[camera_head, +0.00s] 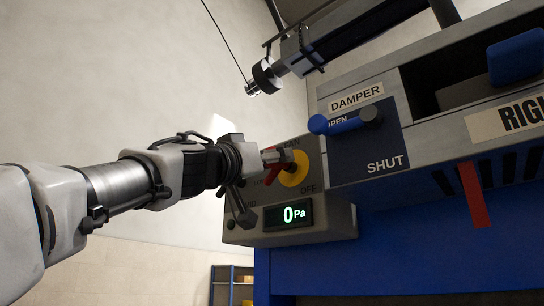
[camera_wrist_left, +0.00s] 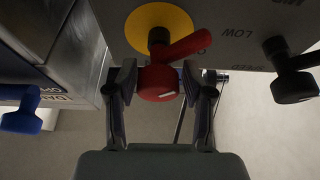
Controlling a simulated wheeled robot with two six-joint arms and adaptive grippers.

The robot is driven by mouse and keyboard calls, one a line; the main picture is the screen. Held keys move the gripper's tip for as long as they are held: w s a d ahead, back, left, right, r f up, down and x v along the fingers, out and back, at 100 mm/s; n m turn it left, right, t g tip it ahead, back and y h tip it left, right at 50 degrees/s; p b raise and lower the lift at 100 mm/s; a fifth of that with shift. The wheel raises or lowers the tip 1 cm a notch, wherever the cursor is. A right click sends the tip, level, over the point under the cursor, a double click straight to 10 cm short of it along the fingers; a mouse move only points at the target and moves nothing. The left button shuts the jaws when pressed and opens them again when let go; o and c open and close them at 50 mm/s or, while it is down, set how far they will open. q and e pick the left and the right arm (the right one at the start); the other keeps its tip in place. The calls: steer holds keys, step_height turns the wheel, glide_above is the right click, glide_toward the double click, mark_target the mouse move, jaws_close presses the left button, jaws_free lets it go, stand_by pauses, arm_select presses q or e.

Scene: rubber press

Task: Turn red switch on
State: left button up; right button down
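The red switch (camera_wrist_left: 158,83) sits on a yellow disc (camera_wrist_left: 160,22) on the grey control panel. In the wrist view its red handle slants up and right, towards the upside-down word LOW. In the head view the yellow disc (camera_head: 295,168) shows beside the word OFF, and the red switch (camera_head: 271,172) is mostly hidden by my gripper. My left gripper (camera_wrist_left: 158,84) has a finger on each side of the red switch, and both fingertips seem to touch it. My right gripper is not in view.
A black knob (camera_wrist_left: 290,76) stands beside the red switch. A display (camera_head: 288,213) reads 0 Pa. The blue damper handle (camera_head: 336,123) lies right of and above the switch, at OPEN. A red strip (camera_head: 473,194) hangs on the machine at right.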

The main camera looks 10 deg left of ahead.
arm_select(q)
steer(key=shift+s, duration=0.15)
steer(key=c, duration=0.6)
steer(key=shift+o, duration=0.2)
steer(key=shift+r, duration=0.1)
steer(key=shift+r+m+h+p, duration=0.15)
steer(key=shift+m+h+p, duration=0.25)
steer(key=shift+m, duration=0.5)
steer(key=m+g+h+p, duration=0.1)
steer(key=m, duration=0.1)
steer(key=m+g+p, duration=0.1)
steer(key=m, duration=0.1)
steer(key=shift+r+h, duration=0.1)
steer(key=shift+h, duration=0.3)
steer(key=m+g+h+p, duration=0.1)
steer(key=m, duration=0.2)
steer(key=shift+a+p, duration=0.1)
steer(key=shift+p, duration=0.2)
steer(key=shift+m+g+h+p, duration=0.3)
steer(key=shift+m+g+p, duration=0.35)
steer(key=shift+m, duration=0.95)
steer(key=shift+f, duration=0.2)
